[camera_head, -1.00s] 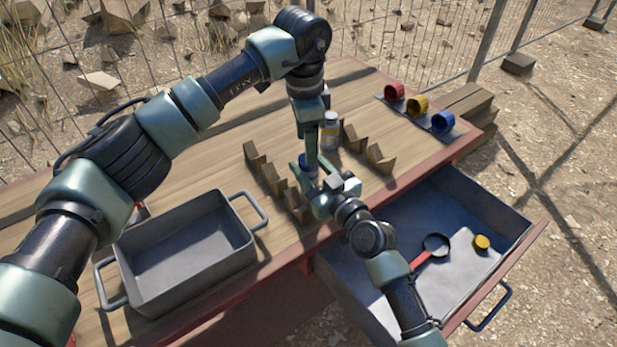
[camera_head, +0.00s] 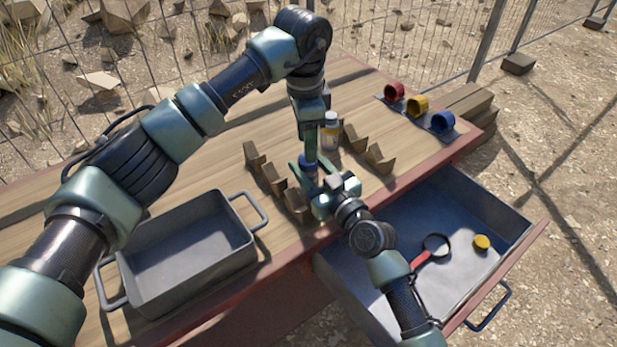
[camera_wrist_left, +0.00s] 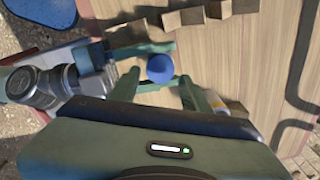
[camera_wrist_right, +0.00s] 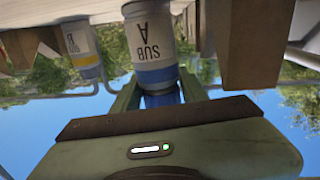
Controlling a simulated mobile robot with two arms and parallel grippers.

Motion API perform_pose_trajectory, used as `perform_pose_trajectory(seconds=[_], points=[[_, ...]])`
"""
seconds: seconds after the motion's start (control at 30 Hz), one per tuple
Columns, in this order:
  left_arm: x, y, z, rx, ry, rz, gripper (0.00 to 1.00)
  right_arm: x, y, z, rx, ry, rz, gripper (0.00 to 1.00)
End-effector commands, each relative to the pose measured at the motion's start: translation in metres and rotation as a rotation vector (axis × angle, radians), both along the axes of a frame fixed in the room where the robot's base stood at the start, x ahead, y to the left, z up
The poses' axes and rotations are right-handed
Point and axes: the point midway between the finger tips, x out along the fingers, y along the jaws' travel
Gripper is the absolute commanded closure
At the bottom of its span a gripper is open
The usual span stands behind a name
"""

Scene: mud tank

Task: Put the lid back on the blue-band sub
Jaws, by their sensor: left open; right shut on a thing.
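The blue-band sub (camera_wrist_right: 154,48), a white bottle marked SUB A, stands upright on the table; the right wrist view shows it upside down. My right gripper (camera_wrist_right: 158,80) is shut on its upper part from the side. The blue lid (camera_wrist_left: 160,68) sits at the bottle's top; whether it is fully seated cannot be told. My left gripper (camera_wrist_left: 159,88) points down from above, open, with its fingers on either side of the lid. In the head view, my left gripper (camera_head: 309,172) and right gripper (camera_head: 322,203) largely hide the bottle.
A yellow-band bottle (camera_head: 330,132) stands behind, among wooden blocks (camera_head: 254,156). A grey tray (camera_head: 150,300) is at left. The open drawer (camera_head: 400,215) holds a magnifier (camera_head: 436,245) and a yellow lid (camera_head: 482,242).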

Motion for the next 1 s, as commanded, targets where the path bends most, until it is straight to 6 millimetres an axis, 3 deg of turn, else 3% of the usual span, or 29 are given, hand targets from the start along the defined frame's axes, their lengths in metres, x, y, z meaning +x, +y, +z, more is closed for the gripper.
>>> perform_pose_trajectory(seconds=[0.1,0.3,0.67,0.7,0.87,0.9,0.93,1.0], points=[[0.001,0.0,-0.02,0.0,0.003,0.0,0.53,0.0,0.0,0.0,0.0,0.0,0.0,1.0],[0.003,-0.001,-0.041,0.0,0.001,0.001,0.53,0.0,0.0,0.0,0.0,0.0,0.0,1.0],[0.004,-0.001,-0.047,0.0,0.0,0.0,0.53,0.0,0.0,0.0,0.001,-0.001,0.0,1.0],[0.004,-0.001,-0.047,0.0,0.0,0.001,0.55,0.0,0.0,0.0,0.001,-0.001,0.0,1.0],[0.004,-0.001,-0.046,0.0,0.0,0.0,1.0,0.0,0.0,0.0,0.001,-0.001,0.0,1.0],[0.004,-0.001,-0.046,0.0,0.0,0.0,1.0,0.0,0.0,0.0,0.001,-0.001,0.0,1.0],[0.004,-0.001,-0.046,0.0,0.0,0.0,0.53,0.0,0.0,0.0,0.001,-0.001,0.0,1.0],[0.004,-0.001,-0.046,0.0,0.0,0.0,0.4,0.0,0.0,0.0,0.001,-0.001,0.0,1.0]])
